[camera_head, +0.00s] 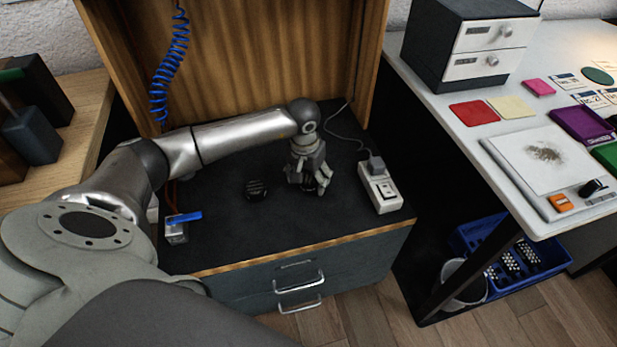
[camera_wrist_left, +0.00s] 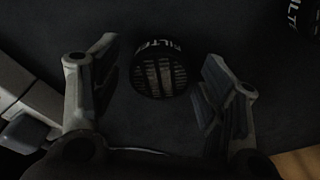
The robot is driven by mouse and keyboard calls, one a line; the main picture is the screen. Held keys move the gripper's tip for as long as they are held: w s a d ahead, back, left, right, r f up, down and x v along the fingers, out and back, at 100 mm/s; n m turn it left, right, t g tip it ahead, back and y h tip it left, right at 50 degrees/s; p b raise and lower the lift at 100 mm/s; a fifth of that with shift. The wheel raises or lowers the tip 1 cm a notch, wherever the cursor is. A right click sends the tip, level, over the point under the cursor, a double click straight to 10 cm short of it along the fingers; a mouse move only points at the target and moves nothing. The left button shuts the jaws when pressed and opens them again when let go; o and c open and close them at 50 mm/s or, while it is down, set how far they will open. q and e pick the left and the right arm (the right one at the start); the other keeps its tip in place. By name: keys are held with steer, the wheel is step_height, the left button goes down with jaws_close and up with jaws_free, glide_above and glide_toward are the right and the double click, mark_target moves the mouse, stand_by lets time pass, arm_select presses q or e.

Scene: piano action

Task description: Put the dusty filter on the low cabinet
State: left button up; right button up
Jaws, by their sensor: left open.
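A round black filter (camera_wrist_left: 160,72) with pale greyish slats and white lettering lies on the dark top of the low cabinet (camera_head: 235,235). My left gripper (camera_head: 309,187) is over it, open, with one finger on each side of it; gaps show between the fingers and the filter in the left wrist view (camera_wrist_left: 158,92). A second round black filter (camera_head: 256,189) sits on the cabinet top to the left in the head view. Part of it shows at the wrist view's upper right corner. I cannot tell for sure which one is dusty. My right gripper is not in view.
A white power strip (camera_head: 381,190) with a plug and cord lies right of the gripper. A small metal box with a blue lever (camera_head: 183,220) is at the cabinet's left. A blue coiled hose (camera_head: 170,70) hangs behind. A white worktable (camera_head: 470,140) stands to the right.

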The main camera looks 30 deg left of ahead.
mark_target(306, 183)
arm_select(q)
step_height(306, 183, up, 11)
steer(key=s+p, duration=0.1)
steer(key=shift+s+r+p, duration=0.15)
steer(key=shift+r+p, duration=0.05)
steer(key=shift+p, duration=0.15)
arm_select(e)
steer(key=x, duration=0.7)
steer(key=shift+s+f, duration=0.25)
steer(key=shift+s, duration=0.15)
arm_select(q)
steer(key=shift+d+f, duration=0.1)
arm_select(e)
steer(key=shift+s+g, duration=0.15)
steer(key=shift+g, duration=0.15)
